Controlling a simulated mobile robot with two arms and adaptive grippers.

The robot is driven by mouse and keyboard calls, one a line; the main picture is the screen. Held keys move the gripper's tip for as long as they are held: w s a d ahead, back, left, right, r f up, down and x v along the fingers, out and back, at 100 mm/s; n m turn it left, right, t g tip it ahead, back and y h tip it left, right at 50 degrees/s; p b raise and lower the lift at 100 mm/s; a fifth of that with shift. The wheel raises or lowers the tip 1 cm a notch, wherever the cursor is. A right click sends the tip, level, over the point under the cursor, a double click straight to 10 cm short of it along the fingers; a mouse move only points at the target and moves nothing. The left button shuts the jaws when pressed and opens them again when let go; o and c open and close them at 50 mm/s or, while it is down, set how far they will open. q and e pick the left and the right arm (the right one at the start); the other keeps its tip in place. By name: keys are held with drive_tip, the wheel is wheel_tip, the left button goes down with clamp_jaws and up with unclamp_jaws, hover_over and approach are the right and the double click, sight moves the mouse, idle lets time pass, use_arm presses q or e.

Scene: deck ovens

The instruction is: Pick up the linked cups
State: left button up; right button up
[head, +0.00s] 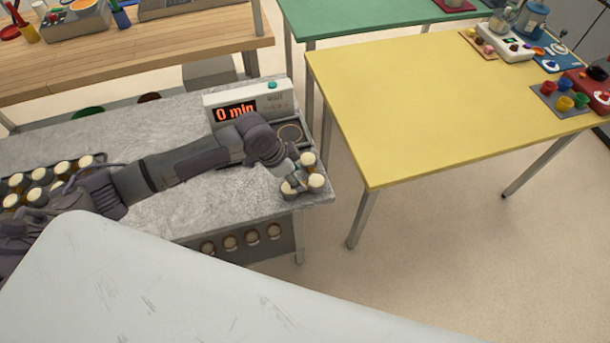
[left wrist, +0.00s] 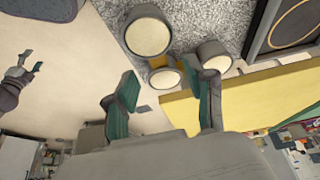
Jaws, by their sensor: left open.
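The linked cups are a small cluster of three cups with cream round tops (head: 316,181), at the front right corner of the grey stone counter. In the left wrist view the tops (left wrist: 147,37) show close up, with a yellow-orange piece between them. My left gripper (head: 291,172) reaches over the counter to the cluster. In the left wrist view its green-padded fingers (left wrist: 164,84) are apart, with the nearest cup top between or just beyond their tips; I cannot tell if they touch. My right gripper (left wrist: 29,66) shows small at the left of that view, fingers apart, away from the cups.
A timer box reading "0 min" (head: 279,99) with a ringed plate (head: 290,133) stands behind the cups. More cream-topped cups (head: 40,174) stand at the counter's left. Round knobs (head: 252,238) line the counter front. A yellow table (head: 440,110) stands right, across a floor gap.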

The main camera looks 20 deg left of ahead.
use_arm(q)
drive_tip(key=p+x, duration=0.1)
drive_tip(key=x, duration=0.3)
drive_tip(key=shift+f, duration=0.1)
drive_tip(key=shift+s, duration=0.1)
clamp_jaws()
